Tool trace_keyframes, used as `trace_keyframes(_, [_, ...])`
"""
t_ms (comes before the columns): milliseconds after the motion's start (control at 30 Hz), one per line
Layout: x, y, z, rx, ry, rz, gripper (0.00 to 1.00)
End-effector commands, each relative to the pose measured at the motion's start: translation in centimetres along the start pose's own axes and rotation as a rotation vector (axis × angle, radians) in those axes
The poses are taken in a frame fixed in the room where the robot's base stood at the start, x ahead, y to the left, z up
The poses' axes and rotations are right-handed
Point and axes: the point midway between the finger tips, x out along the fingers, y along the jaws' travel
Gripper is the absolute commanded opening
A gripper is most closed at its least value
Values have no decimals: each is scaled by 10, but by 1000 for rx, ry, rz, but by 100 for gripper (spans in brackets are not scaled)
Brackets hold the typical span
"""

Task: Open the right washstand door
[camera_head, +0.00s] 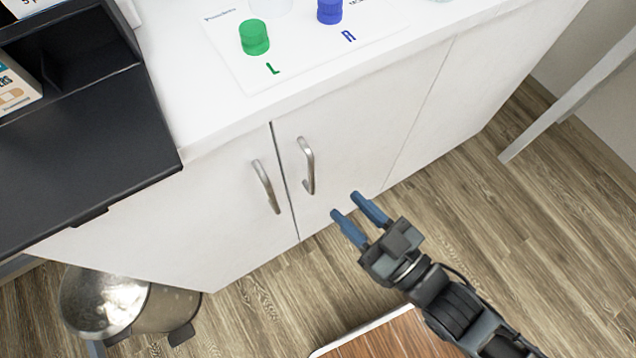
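The white washstand's right door (362,125) is closed, with a vertical silver bar handle (307,166) near its left edge. The left door (215,205) is also closed, and its handle (266,187) sits just across the dark seam between the doors. My gripper (352,204) has two blue fingers, spread apart with nothing between them. It is to the right of and below the right door's handle in the picture, apart from it. The fingers point up and left toward the cabinet front.
The white countertop (200,105) holds a sheet with a green cap (254,37) and a blue cap (329,11). A black unit (80,150) stands at left, a metal bin (125,305) at lower left. A wooden-topped piece (385,340) is at the bottom. Floor shows at right.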

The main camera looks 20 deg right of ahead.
Motion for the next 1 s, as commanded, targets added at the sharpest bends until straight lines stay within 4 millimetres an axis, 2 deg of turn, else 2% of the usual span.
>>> trace_keyframes(267, [27,-3,4,0,12,-11,38])
trace_keyframes(600, [75,-3,4,0,11,-11,38])
trace_keyframes(767, [85,-3,4,0,9,-11,38])
trace_keyframes(1000, [86,-3,4,0,8,-10,38])
